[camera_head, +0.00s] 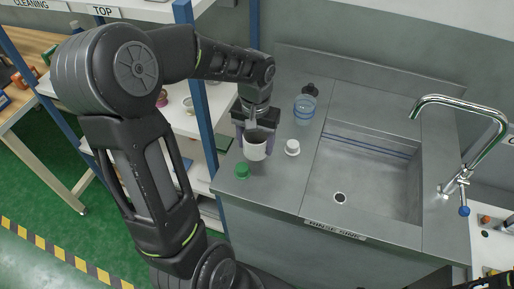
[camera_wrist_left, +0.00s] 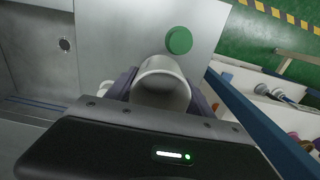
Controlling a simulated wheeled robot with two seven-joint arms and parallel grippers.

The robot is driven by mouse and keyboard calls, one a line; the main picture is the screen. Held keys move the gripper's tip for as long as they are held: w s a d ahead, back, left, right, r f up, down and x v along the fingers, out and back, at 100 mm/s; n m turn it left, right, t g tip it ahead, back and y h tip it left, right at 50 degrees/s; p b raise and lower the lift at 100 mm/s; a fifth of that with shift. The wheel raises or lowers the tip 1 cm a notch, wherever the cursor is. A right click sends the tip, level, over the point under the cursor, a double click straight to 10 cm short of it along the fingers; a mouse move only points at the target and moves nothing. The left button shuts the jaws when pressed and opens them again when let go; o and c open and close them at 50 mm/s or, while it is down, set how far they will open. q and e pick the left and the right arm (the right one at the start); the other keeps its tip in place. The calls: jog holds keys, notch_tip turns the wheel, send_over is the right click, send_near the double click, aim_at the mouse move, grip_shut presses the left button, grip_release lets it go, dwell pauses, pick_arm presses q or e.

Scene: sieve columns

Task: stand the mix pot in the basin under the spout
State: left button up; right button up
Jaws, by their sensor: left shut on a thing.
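The mix pot, a small white cup-like vessel (camera_head: 256,151), is between the fingers of my left gripper (camera_head: 255,140), which is shut on it. They are over the steel counter, left of the basin. In the left wrist view the pot (camera_wrist_left: 162,72) shows its round rim and open mouth between the fingers; I cannot tell whether its base touches the counter. The basin (camera_head: 340,198) is a sunken steel sink at the right with a dark drain, and looks empty. The chrome spout (camera_head: 455,103) arches over the basin's right side from a tap with a blue-tipped handle.
A green cap (camera_head: 242,171) and a white-capped item (camera_head: 292,147) stand near the pot. A blue clear container (camera_head: 304,109) and a small black item (camera_head: 310,90) are behind. A blue shelf post (camera_head: 196,90) rises left of the counter.

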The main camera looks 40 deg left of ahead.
aim_at(256, 152)
pick_arm(q)
jog(key=shift+f, duration=1.85)
jog(key=shift+f, duration=0.15)
jog(key=o, duration=1.3)
jog(key=shift+o, duration=0.2)
notch_tip(256, 152, up, 12)
jog(key=shift+r, duration=0.2)
jog(key=shift+o, duration=0.3)
